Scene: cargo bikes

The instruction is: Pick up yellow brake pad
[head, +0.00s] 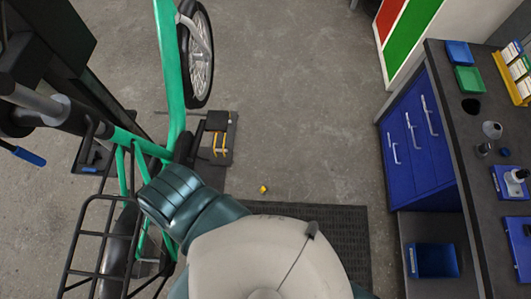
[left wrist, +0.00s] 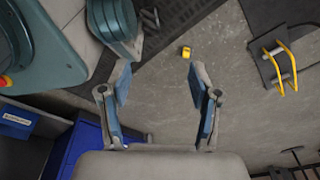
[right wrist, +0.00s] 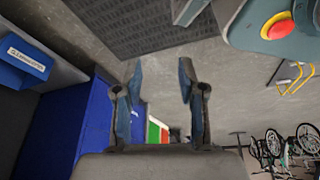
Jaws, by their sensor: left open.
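The small yellow brake pad (head: 263,189) lies on the grey concrete floor, just off the edge of the dark mat, in the head view. It also shows in the left wrist view (left wrist: 186,52), beyond the fingertips and close to the right finger's line. My left gripper (left wrist: 159,76) is open and empty, apart from the pad. My right gripper (right wrist: 160,69) is open and empty, its fingers a little closer together; the pad is not visible in its view. Neither gripper's fingers show in the head view.
A green cargo bike (head: 172,75) stands at the left, by a dark stand with yellow handles (head: 221,142). The black mat (head: 346,225) lies in front of me. A blue drawer workbench (head: 410,140) stands at the right. The floor between is clear.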

